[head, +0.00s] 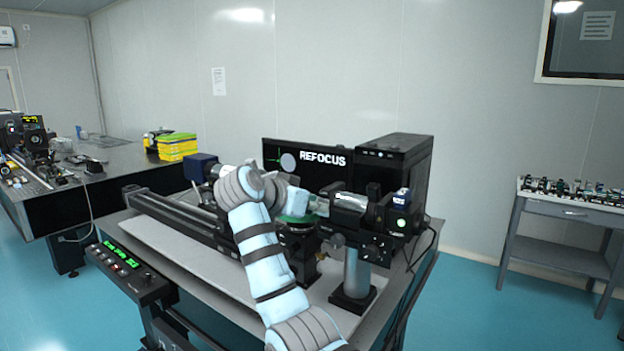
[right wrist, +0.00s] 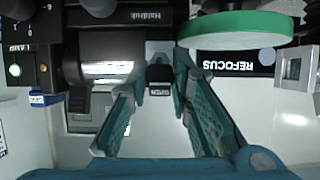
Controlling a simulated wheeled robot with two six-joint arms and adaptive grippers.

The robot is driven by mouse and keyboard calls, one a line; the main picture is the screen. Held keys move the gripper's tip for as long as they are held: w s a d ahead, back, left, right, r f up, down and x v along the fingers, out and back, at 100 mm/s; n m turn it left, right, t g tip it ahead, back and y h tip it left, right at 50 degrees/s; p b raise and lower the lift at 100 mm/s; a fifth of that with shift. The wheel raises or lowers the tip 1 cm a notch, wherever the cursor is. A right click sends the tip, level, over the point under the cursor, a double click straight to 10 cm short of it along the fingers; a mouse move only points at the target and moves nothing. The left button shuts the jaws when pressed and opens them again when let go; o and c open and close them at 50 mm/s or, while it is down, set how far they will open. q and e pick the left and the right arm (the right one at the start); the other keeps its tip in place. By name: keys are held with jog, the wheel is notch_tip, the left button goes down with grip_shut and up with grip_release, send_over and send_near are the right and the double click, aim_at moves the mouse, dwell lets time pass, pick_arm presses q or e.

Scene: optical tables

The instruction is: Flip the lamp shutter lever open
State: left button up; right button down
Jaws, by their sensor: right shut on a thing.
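The lamp (head: 349,201) is a silver and black barrel on a post, right of centre in the head view. Its silver barrel (right wrist: 106,70) shows at the left in the right wrist view. The small black shutter lever (right wrist: 159,74) is between the fingertips of my right gripper (right wrist: 165,75), with a small label just below it. The right gripper is shut on the lever, its fingers still some way apart at their bases. In the head view my right arm partly hides this gripper (head: 313,206), and the lever cannot be made out. My left gripper is not in view.
A green-rimmed disc (right wrist: 238,28) is close to the right finger. A black monitor reading REFOCUS (head: 322,160) and a black box (head: 395,150) stand behind. A long black rail (head: 180,217) and a control box with a green display (head: 126,262) are to the left.

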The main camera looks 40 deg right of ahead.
jog(key=shift+d+r+y+p, duration=0.1)
jog(key=shift+r+y+p, duration=0.2)
jog(key=shift+p, duration=0.05)
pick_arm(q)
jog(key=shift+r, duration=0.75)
pick_arm(e)
jog(key=shift+f, duration=0.15)
jog(key=c, duration=1.4)
grip_release()
jog(key=shift+c, duration=0.2)
jog(key=v, duration=1.2)
jog(key=shift+w, duration=0.15)
